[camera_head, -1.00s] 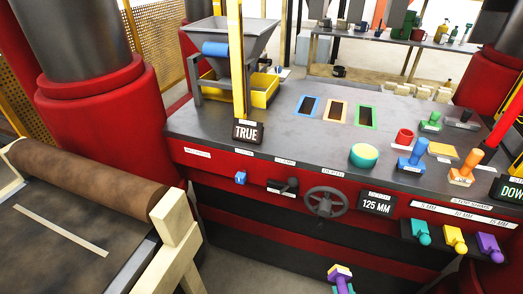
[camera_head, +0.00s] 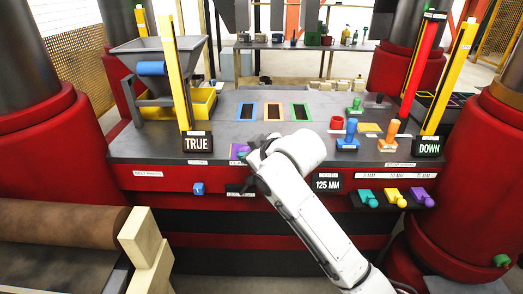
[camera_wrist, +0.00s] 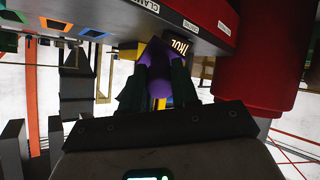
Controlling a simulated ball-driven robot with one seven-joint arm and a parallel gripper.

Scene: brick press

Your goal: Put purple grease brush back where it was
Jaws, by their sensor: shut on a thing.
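The purple grease brush (camera_wrist: 158,62) is between the fingers of my gripper (camera_wrist: 160,85) in the wrist view. In the head view a purple part (camera_head: 238,152) shows beside my gripper (camera_head: 250,158), near the front edge of the press table (camera_head: 220,128). My gripper is shut on the brush. The brush's far end is hard to make out in the dark wrist view, and I cannot tell whether it touches anything.
Blue, orange and green framed slots (camera_head: 273,111) lie behind my gripper. The TRUE sign (camera_head: 198,143) and yellow post (camera_head: 179,75) stand to its left.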

